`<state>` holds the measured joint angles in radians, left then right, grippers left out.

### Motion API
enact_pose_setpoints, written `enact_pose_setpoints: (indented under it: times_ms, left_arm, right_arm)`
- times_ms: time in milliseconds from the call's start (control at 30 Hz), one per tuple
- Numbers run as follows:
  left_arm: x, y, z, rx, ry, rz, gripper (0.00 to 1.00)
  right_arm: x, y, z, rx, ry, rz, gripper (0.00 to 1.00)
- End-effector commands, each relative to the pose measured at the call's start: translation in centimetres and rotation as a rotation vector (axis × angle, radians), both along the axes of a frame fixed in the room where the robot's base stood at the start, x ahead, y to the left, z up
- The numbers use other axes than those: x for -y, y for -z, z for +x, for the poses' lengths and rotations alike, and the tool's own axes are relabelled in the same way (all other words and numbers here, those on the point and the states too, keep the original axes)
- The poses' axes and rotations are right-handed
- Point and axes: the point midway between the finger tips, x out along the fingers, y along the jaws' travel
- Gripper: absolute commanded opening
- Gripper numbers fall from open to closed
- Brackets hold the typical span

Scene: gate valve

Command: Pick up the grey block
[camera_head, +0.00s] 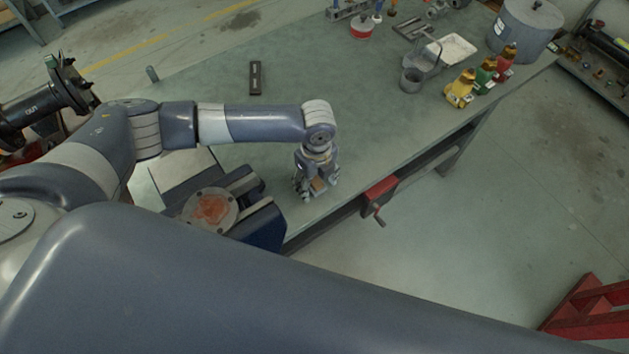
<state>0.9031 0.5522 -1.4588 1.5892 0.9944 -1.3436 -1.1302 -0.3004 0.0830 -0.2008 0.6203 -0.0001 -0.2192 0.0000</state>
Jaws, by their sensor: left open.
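My left gripper (317,185) points down over the near edge of the green-grey workbench (330,85). It is open, and a small brownish patch shows between its fingers; I cannot tell what that patch is. A dark grey, narrow, oblong block (256,78) lies flat on the bench, behind my left forearm and well apart from the gripper. I cannot tell whether it is the grey block of the task. No other plain grey block shows clearly. My right gripper is not in view.
A blue vise (262,215) with a round, orange-stained flange (211,209) is left of the gripper. A red vise (379,194) hangs on the bench's front edge. Yellow, green and red bottles (460,89), a grey cup (411,80) and a large pot (524,27) stand at right. The bench middle is clear.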

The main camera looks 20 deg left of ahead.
Motion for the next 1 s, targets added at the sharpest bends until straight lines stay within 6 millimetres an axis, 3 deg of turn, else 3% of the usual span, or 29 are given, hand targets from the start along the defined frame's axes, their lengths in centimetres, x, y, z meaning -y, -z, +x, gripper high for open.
enact_pose_setpoints:
  times_ms: [33,200,233,633,1000]
  left_arm:
    - [0.0,0.0,0.0,0.0,0.0,0.0,0.53]
    - [0.0,0.0,0.0,0.0,-0.001,0.0,0.15]
    - [0.0,0.0,0.0,0.0,-0.001,0.0,0.11]
    - [0.0,-1.0,0.2,0.004,-0.002,-0.002,0.11]
    - [0.0,-7.9,0.1,0.004,0.0,-0.002,0.11]
  right_arm:
    - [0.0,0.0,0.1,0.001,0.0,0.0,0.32]
    - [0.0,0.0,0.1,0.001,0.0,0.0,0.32]
    - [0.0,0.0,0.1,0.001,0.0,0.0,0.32]
    - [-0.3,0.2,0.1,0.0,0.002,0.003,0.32]
    - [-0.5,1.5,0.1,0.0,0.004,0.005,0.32]
